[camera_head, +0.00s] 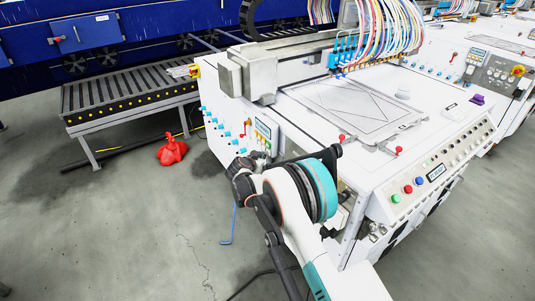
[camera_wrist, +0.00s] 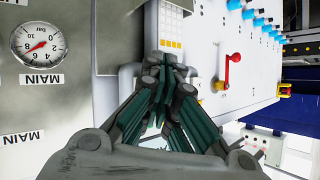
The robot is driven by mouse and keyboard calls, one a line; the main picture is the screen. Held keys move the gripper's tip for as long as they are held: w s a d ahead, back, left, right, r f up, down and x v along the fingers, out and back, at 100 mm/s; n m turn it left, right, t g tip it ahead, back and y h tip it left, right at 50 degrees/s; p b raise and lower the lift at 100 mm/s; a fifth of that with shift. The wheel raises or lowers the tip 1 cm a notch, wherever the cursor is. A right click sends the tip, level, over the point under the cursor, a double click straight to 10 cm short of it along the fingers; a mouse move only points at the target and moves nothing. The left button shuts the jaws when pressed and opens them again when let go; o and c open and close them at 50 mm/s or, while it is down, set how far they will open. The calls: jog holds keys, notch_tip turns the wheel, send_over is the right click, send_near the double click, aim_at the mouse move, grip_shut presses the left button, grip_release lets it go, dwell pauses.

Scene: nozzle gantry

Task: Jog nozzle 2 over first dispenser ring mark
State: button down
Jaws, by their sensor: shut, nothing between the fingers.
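My gripper (camera_wrist: 164,62) is shut and empty in the wrist view, its fingertips just below a keypad panel with yellowish keys (camera_wrist: 172,25). I cannot tell whether the tips touch the panel. In the head view a control panel with a display (camera_head: 266,130) is on the machine's left side, close to my gripper, which is partly hidden by my arm. The nozzle block (camera_head: 343,53) with several blue nozzles hangs from the gantry (camera_head: 270,65) at the back of the table. A grey-framed plate (camera_head: 350,112) with thin drawn lines lies below it. No ring mark or nozzle number is readable.
In the wrist view a red lever (camera_wrist: 232,68) and blue knobs (camera_wrist: 248,14) are right of my gripper; a pressure gauge (camera_wrist: 39,43) is left. In the head view a red bundle (camera_head: 173,151) lies on the floor beside a roller conveyor (camera_head: 125,92).

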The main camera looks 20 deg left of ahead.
jog(key=shift+w+d, duration=0.4)
jog(key=shift+w, duration=0.05)
dwell(1.0)
jog(key=shift+s, duration=0.1)
dwell(2.9)
jog(key=shift+s+a, duration=0.6)
jog(key=shift+s, duration=0.05)
jog(key=shift+s+a, duration=0.1)
jog(key=shift+s+a, duration=1.55)
jog(key=shift+s, duration=0.3)
dwell(1.0)
